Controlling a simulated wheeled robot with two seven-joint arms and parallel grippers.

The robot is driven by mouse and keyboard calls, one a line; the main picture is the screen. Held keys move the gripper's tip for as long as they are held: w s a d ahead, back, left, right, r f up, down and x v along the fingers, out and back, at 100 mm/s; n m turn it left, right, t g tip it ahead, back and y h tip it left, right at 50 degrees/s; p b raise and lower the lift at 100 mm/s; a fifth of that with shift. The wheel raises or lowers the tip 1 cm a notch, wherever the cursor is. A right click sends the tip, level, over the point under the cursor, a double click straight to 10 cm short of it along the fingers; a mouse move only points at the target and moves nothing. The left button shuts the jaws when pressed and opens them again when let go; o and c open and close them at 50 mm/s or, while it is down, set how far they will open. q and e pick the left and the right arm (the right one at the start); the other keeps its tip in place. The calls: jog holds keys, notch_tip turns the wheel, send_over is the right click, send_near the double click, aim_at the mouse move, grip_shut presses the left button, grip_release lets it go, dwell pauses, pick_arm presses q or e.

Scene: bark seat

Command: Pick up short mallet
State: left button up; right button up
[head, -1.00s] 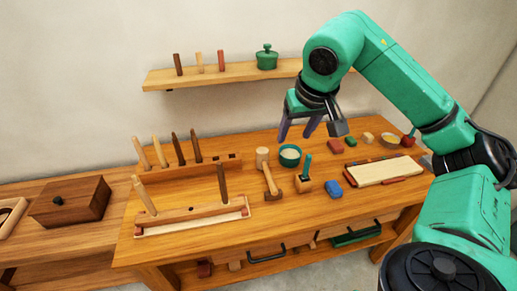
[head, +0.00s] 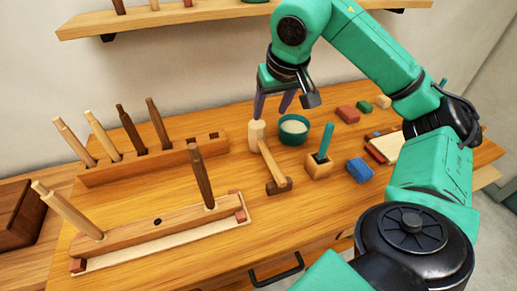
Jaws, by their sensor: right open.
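A mallet-like tool lies on the wooden workbench (head: 330,205), with a pale handle (head: 271,160) and a dark brown head (head: 279,187) at its near end. A pale wooden cylinder (head: 257,135) touches or overlaps the handle's far end; I cannot tell if it is a separate mallet. My right gripper (head: 273,105) is open and empty, pointing down with purple fingers, just above and behind the pale cylinder. My left gripper is out of view.
A green bowl (head: 293,130) stands right of the cylinder, near a wooden block with a green-handled tool (head: 320,158) and a blue block (head: 360,170). Peg racks (head: 140,165) with upright sticks fill the left. A shelf (head: 200,18) is on the wall.

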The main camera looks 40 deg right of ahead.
jog(key=b, duration=0.3)
send_near(263, 144)
jog(key=v, duration=0.2)
jog(key=p+x, duration=0.1)
jog(key=x, duration=1.2)
jog(key=shift+f+p, duration=0.2)
jog(key=shift+p, duration=0.15)
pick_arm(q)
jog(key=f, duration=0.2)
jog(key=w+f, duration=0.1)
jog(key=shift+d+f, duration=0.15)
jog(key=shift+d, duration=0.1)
pick_arm(e)
jog(key=shift+r, duration=0.1)
grip_shut()
